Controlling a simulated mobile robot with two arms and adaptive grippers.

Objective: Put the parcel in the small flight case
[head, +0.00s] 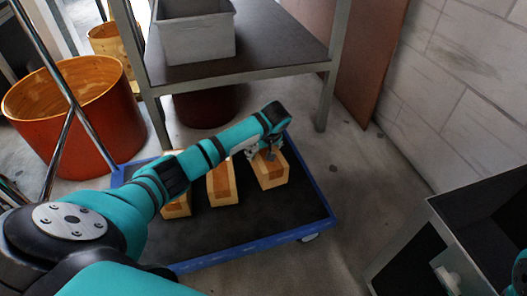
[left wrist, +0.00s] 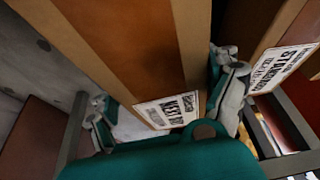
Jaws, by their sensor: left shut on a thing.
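A tan and brown box-shaped parcel (head: 270,174) sits at the right of a row on a low blue-edged dolly. My left gripper (head: 264,152) is at its top and shut on it. In the left wrist view the parcel (left wrist: 135,40) lies between the fingers of my left gripper (left wrist: 168,105), with a white printed label on it. I cannot tell whether it is clear of the mat. An open dark case with pale metal edges (head: 436,215), probably the flight case, stands at the lower right, cut by the frame. My right gripper is not clearly visible.
Two similar parcels stand left of the held one, the middle one (head: 222,185) close by. The blue dolly (head: 325,212) has a dark mat. Behind it is a metal shelf (head: 270,35) with a grey bin (head: 197,38). An orange drum (head: 80,125) stands left. Bare floor separates dolly and case.

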